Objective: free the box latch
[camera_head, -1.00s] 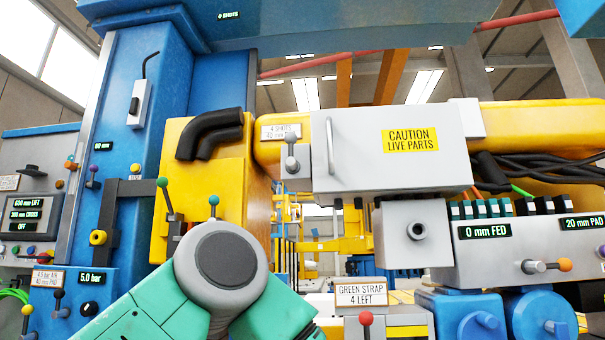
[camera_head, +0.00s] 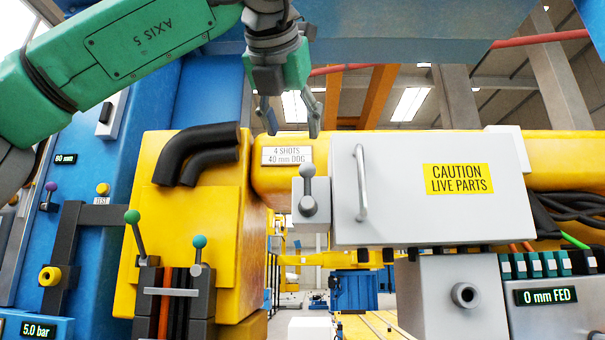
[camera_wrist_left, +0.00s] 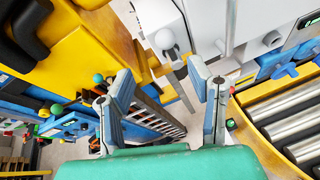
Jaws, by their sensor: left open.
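The box latch (camera_head: 308,192) is a grey ball-topped lever on a small grey block at the left edge of the white cover box (camera_head: 400,215). Its ball points up. My left gripper (camera_head: 292,133) hangs from above with its fingers spread, pointing down, above the latch in the head view and apart from it. In the left wrist view the latch (camera_wrist_left: 166,40) shows beyond the fingertips, and the open left gripper (camera_wrist_left: 161,80) has nothing between its fingers. The box's vertical handle (camera_head: 361,183) stands right of the latch. My right gripper is not in view.
A yellow beam (camera_head: 275,185) with a dog label runs behind the latch. Black hoses (camera_head: 200,152) and green and teal knobbed levers (camera_head: 140,236) stand to the left. Cables (camera_head: 572,212) hang at the right. In the wrist view, rollers (camera_wrist_left: 285,104) lie at the lower right.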

